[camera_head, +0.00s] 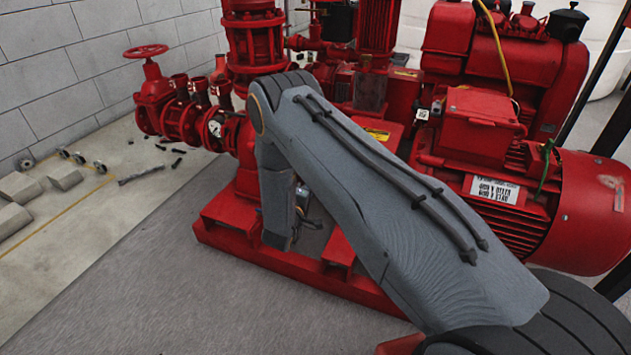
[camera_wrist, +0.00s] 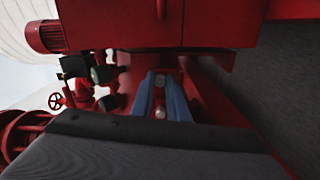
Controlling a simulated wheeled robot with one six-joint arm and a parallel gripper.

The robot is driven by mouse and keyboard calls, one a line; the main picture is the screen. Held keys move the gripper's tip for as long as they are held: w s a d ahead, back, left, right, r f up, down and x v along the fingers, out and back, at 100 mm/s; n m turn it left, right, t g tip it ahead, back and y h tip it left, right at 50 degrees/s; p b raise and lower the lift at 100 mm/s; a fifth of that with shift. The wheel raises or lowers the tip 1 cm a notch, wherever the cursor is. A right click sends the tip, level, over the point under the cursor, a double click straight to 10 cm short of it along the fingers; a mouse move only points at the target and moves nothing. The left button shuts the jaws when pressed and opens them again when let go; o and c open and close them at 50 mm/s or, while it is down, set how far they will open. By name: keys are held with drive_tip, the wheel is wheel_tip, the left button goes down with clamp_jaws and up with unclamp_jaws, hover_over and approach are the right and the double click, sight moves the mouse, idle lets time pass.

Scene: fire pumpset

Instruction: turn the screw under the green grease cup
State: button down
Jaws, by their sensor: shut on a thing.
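In the wrist view my gripper (camera_wrist: 162,80) shows as two blue fingers, close together and pointing at the red pump housing. A second pale round spot shows lower between the fingers. I cannot make out the green grease cup clearly in either view. In the head view my grey arm covers the middle of the pumpset, and the screw and fingertips cannot be made out there.
The red pumpset (camera_head: 290,262) stands on its base frame around my arm. A red handwheel valve (camera_head: 148,70) is at the left and a large red motor (camera_head: 600,205) at the right. Dark fittings (camera_wrist: 103,73) sit left of my fingers.

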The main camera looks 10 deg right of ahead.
drive_tip(key=shift+n, duration=0.3)
drive_tip(key=c, duration=1.7)
unclamp_jaws()
drive_tip(key=shift+s+a, duration=0.1)
drive_tip(key=p+v, duration=0.2)
drive_tip(key=v, duration=0.5)
drive_tip(key=shift+s+a, duration=0.15)
drive_tip(key=shift+s, duration=0.1)
